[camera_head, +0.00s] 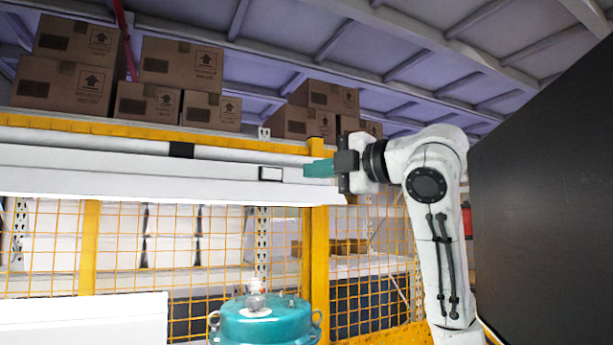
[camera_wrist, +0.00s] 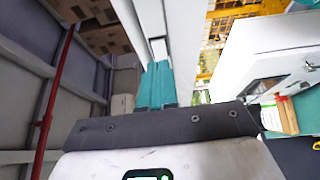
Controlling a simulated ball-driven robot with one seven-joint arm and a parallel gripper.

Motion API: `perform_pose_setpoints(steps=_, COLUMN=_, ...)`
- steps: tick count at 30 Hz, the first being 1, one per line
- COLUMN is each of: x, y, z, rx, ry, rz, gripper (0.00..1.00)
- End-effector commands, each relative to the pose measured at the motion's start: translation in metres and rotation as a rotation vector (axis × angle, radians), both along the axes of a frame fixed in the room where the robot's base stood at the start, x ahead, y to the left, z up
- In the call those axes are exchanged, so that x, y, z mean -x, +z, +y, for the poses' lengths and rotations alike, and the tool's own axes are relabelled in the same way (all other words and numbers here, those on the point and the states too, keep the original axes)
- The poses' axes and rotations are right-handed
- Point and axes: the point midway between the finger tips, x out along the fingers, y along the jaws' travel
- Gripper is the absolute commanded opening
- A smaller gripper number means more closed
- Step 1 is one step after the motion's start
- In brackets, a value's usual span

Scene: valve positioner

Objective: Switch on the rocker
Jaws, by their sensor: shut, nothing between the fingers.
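What looks like the rocker (camera_head: 270,174) is a small pale rectangle in a dark frame, near the right end of a long white beam. It also shows in the wrist view (camera_wrist: 158,48), just beyond the fingertips. My gripper (camera_head: 306,170) has teal fingers and points left in the head view, its tips just right of the rocker. In the wrist view my gripper (camera_wrist: 157,64) has its fingers together with nothing between them. I cannot tell whether the tips touch the rocker or which way it is tilted.
A teal tank (camera_head: 264,325) with a small fitting on top stands below. Yellow mesh fencing (camera_head: 180,240) and a yellow post (camera_head: 319,260) stand behind. Cardboard boxes (camera_head: 180,65) sit high on a shelf. A large dark panel (camera_head: 550,190) fills the right side, close to my arm.

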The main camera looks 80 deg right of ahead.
Motion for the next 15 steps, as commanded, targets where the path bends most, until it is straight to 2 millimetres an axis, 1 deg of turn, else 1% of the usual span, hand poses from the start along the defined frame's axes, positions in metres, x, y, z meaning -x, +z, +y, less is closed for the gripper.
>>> perform_pose_setpoints(steps=1, x=0.008, y=-0.001, z=0.0, rx=0.002, ry=-0.003, rz=-0.002, gripper=0.0)
perform_pose_setpoints(steps=9, x=0.049, y=-0.001, z=0.004, rx=0.002, ry=-0.003, rz=-0.002, gripper=0.0)
perform_pose_setpoints(steps=12, x=0.06, y=-0.001, z=0.005, rx=0.002, ry=-0.003, rz=-0.001, gripper=0.0)
perform_pose_setpoints(steps=15, x=0.066, y=0.0, z=0.006, rx=0.002, ry=-0.001, rz=-0.001, gripper=0.0)
